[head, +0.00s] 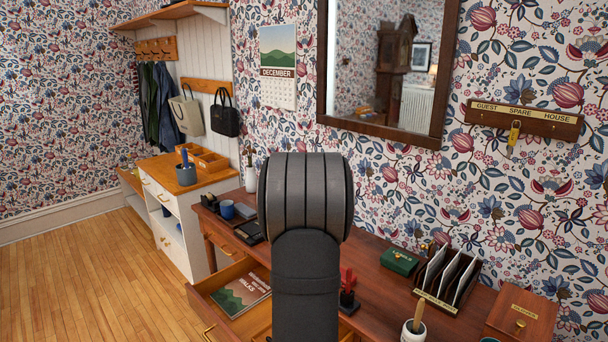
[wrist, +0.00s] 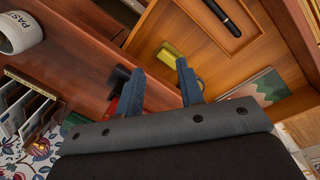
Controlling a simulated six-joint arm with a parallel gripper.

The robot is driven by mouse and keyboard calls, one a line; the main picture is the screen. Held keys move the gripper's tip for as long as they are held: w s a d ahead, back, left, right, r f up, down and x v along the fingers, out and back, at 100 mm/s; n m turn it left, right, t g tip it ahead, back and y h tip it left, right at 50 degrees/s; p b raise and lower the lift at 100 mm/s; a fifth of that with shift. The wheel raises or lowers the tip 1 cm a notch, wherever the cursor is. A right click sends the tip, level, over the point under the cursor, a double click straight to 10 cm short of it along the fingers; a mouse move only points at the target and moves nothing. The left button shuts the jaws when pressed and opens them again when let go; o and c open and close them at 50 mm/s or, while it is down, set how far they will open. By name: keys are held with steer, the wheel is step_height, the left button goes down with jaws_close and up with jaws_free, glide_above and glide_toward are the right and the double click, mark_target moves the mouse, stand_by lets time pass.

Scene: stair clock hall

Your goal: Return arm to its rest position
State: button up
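My gripper (wrist: 158,70) shows in the wrist view with its two dark blue fingers apart, and nothing is visible between them. It is over the edge of the open drawer (wrist: 165,22), with the desk top (wrist: 85,75) to the left. A yellow-green object (wrist: 176,54) lies in the drawer close to the right fingertip; I cannot tell whether they touch. In the head view my arm rises in the middle and hides my gripper.
The desk drawer (head: 208,291) stands open with a WALKS booklet (head: 241,296) in it. On the desk are a red-and-black object (head: 348,288), a green box (head: 400,262), a letter rack (head: 449,281), a cup (head: 413,332) and a wooden box (head: 522,316). The floor at left is clear.

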steer(key=w+r, duration=0.4)
steer(key=w, duration=0.6)
steer(key=shift+w+a+r, duration=0.15)
steer(key=shift+w+a, duration=0.05)
steer(key=shift+a, duration=0.2)
steer(key=s+d+f+n, duration=0.1)
steer(key=s+f, duration=0.2)
steer(key=s, duration=0.3)
steer(key=s+d+f+n, duration=0.1)
steer(key=s+f, duration=0.2)
steer(key=s, duration=0.4)
steer(key=shift+s+f+n, duration=0.3)
steer(key=shift+f, duration=0.05)
steer(key=shift+w, duration=0.1)
